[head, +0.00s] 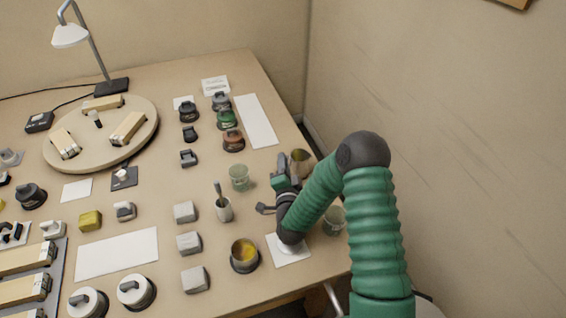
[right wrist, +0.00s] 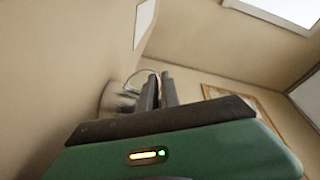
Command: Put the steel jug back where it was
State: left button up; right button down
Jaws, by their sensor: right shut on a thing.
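The steel jug (head: 300,161) is near the right edge of the bench in the head view, partly hidden by my right gripper and arm. In the right wrist view the jug (right wrist: 117,98) is a grey metal body with a thin curved handle, left of the fingers. My right gripper (head: 285,170) is shut on the jug; its two dark fingers (right wrist: 161,90) are close together at the handle. I cannot tell whether the jug touches the bench. My left gripper is not in view.
A green glass (head: 239,178), a cup with a utensil (head: 223,208) and a bowl of yellow contents (head: 244,255) stand left of my right arm. Another glass (head: 333,220) is right of it. A white sheet (head: 290,252) lies below the wrist. The wall is close on the right.

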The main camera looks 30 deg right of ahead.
jog(key=c, duration=1.6)
grip_release()
jog(key=shift+s, duration=0.1)
jog(key=v, duration=0.7)
jog(key=shift+s+a+r, duration=0.1)
jog(key=shift+s+a, duration=0.05)
